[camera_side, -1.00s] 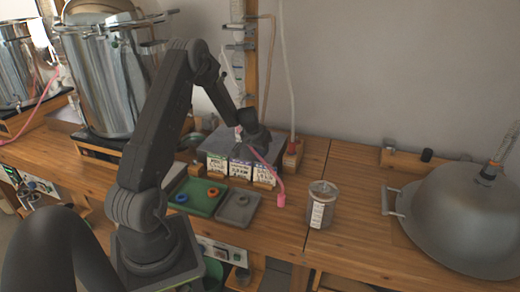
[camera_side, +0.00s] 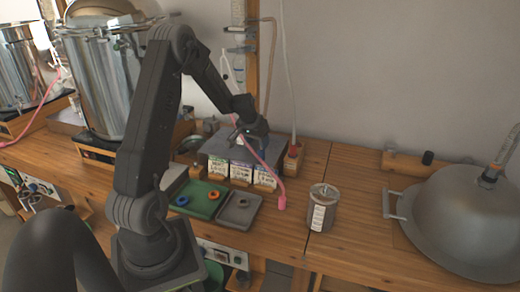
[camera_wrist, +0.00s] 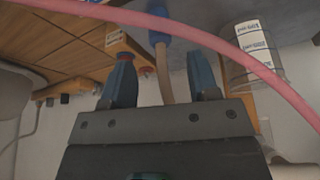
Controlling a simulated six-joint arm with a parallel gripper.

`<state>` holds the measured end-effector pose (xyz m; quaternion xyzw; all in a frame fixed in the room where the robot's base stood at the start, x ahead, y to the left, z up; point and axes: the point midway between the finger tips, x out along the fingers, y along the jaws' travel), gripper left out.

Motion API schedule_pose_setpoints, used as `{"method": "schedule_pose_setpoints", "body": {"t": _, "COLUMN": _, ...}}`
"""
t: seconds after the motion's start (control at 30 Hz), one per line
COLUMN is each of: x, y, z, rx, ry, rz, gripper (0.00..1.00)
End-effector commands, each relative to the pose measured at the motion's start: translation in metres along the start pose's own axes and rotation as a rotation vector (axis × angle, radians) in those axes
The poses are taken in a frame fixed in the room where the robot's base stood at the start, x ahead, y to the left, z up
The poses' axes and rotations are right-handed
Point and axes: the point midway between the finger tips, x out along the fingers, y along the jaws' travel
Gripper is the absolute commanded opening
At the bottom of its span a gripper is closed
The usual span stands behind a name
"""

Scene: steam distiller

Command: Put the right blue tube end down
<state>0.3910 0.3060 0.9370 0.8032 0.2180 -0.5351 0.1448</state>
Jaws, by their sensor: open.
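My gripper (camera_side: 262,148) is above the right part of the grey box (camera_side: 222,148) with labelled cartons under it. In the wrist view, my gripper (camera_wrist: 161,80) shows two dark blue fingers spread apart. A tan tube with a blue end (camera_wrist: 159,36) shows between the fingers, the blue end reaching past their tips. I cannot tell whether it touches a finger. The pink tube (camera_wrist: 215,40) crosses the wrist view in front. In the side view the pink tube (camera_side: 268,172) hangs past my gripper, its pink end (camera_side: 282,203) near the table.
A green tray (camera_side: 200,205) with a blue and an orange ring and a grey tray (camera_side: 240,211) lie in front of the box. A lidded metal jar (camera_side: 322,212) stands to the right, with a large metal dome (camera_side: 465,215) beyond. The wooden table between them is clear.

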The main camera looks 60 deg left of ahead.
Motion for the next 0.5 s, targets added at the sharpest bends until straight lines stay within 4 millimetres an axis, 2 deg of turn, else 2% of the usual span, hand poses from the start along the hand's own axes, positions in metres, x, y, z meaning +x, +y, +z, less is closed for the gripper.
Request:
{"method": "schedule_pose_setpoints", "body": {"t": 0.1, "x": -0.025, "y": -0.001, "z": -0.001, "rx": 0.0, "ry": 0.004, "rz": -0.001, "gripper": 0.55}}
{"method": "schedule_pose_setpoints", "body": {"t": 0.37, "x": -0.054, "y": 0.001, "z": 0.0, "rx": 0.001, "ry": 0.0, "rz": 0.001, "gripper": 0.55}}
{"method": "schedule_pose_setpoints", "body": {"t": 0.47, "x": -0.068, "y": 0.015, "z": 0.0, "rx": 0.02, "ry": 0.006, "rz": 0.009, "gripper": 0.55}}
{"method": "schedule_pose_setpoints", "body": {"t": 0.5, "x": -0.077, "y": 0.026, "z": 0.001, "rx": 0.036, "ry": 0.009, "rz": 0.016, "gripper": 0.55}}
